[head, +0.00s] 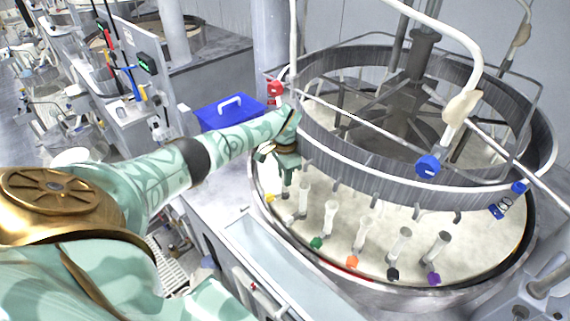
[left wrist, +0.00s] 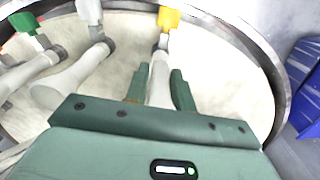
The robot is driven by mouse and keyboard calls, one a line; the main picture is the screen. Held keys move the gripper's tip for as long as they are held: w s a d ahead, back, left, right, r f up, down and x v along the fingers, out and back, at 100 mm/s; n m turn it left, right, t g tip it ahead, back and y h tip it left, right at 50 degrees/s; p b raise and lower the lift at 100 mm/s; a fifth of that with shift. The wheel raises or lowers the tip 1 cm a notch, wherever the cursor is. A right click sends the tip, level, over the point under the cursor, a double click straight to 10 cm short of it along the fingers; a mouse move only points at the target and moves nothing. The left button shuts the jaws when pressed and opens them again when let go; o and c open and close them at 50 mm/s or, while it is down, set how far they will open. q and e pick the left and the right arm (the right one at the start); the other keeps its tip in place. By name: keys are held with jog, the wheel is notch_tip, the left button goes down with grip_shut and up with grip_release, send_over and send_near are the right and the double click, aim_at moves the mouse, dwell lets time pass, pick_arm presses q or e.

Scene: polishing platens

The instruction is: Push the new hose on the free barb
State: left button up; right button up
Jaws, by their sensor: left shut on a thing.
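My left gripper (head: 287,178) is at the near left rim of the round platen (head: 335,225). In the left wrist view its two green fingers (left wrist: 158,90) are shut on a whitish hose (left wrist: 160,72). The hose's far end meets a grey barb (left wrist: 163,42) with a yellow collar (left wrist: 169,17); I cannot tell how far it is pushed on. The yellow collar also shows in the head view (head: 270,198). The gripper hides most of this hose in the head view. My right gripper is not in view.
Other whitish hoses stand along the rim at green (head: 317,242), orange (head: 352,262), dark (head: 393,273) and purple (head: 434,279) collars. A metal ring (head: 400,190) hangs above the platen. A blue box (head: 230,112) stands behind my left arm.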

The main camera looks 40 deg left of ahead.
pick_arm(q)
jog(key=shift+f+b, duration=0.8)
jog(key=shift+f, duration=0.4)
jog(key=o, duration=1.1)
jog(key=shift+c, duration=0.2)
notch_tip(320, 180, up, 12)
jog(key=shift+b, duration=0.4)
